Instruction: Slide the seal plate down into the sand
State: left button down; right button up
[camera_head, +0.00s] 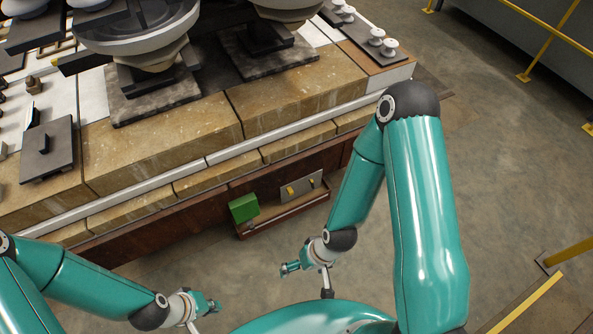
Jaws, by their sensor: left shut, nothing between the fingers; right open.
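A dark square plate with a raised bar handle (48,150), which looks like the seal plate, lies flat at the left edge of the brick-edged deck. Sand cannot be made out for certain in this view. My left gripper (210,304) is low at the bottom, in front of the deck and well away from the plate. It is shut and empty. My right gripper (288,269) is further right, below the front shelf. It is open and holds nothing. Neither gripper touches anything.
Large stacked insulator discs (140,35) stand on dark slabs at the back. A shelf (285,214) on the deck's front holds a green box (243,208) and a grey panel (302,187) with yellow parts. Small white insulators (375,37) stand at the back right. Yellow railings (548,45) edge the open floor.

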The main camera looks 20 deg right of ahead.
aim_at(292, 190)
jog(key=k, duration=1.3)
jog(key=u, duration=0.4)
jog(key=i, duration=1.8)
jog(key=z, duration=0.4)
